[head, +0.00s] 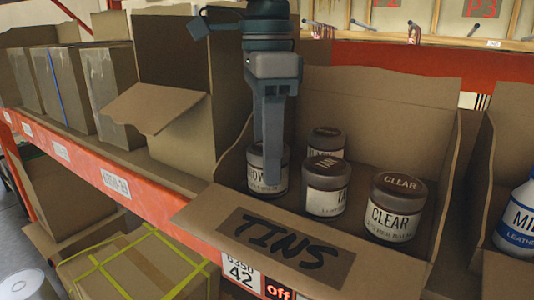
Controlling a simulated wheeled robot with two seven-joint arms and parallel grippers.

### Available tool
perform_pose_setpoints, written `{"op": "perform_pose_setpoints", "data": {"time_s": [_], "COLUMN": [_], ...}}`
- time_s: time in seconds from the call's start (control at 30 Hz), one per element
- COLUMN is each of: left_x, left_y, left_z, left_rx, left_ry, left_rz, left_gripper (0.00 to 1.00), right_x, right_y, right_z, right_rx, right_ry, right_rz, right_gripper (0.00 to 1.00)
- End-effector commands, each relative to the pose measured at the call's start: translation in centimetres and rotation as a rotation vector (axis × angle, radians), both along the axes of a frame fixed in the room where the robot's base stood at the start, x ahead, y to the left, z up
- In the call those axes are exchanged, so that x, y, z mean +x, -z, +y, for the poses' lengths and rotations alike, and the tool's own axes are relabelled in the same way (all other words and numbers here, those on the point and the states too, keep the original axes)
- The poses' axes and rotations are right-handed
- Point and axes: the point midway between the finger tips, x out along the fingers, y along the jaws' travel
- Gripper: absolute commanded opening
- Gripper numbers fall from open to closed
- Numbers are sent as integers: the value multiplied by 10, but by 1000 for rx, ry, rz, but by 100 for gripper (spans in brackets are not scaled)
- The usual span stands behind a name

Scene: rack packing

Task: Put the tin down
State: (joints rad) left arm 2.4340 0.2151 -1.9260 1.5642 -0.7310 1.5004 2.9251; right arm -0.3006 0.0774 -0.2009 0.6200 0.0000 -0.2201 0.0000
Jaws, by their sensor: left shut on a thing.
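My left gripper (269,164) reaches down from the top of the head view and is shut on a tin (256,175). The tin is dark with a pale label, partly hidden by a finger. It is upright inside the open cardboard box marked TINS (288,247), at its left side. I cannot tell whether its base touches the box floor. A tin with a partly readable label (326,187) stands just to its right, a CLEAR tin (397,207) farther right, and another tin (327,142) behind. My right gripper is not in view.
The box stands on an orange-edged shelf (150,198). An open, flapped box (170,85) is to its left, with several taped boxes beyond. A box at the right edge holds a white and blue container (520,218). Free floor shows behind the CLEAR tin.

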Motion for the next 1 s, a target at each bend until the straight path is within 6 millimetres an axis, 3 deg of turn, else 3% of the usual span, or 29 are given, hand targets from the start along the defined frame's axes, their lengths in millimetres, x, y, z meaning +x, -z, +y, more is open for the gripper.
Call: {"op": "perform_pose_setpoints", "data": {"time_s": [0.27, 0.3, 0.83, 1.0], "left_x": [0, 0, 0, 1], "left_y": [4, 2, -3, -24], "left_z": [0, 0, 0, -1], "left_rx": [-1, 0, -1, 0], "left_ry": [0, 0, 0, -2], "left_rz": [-1, 0, -1, -3], "left_gripper": [24, 57, 57, 57], "right_x": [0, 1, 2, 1], "right_y": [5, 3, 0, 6], "right_z": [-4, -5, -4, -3], "right_rx": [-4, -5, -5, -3], "right_ry": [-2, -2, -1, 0], "right_rz": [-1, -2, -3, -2], "right_gripper": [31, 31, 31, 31]}}
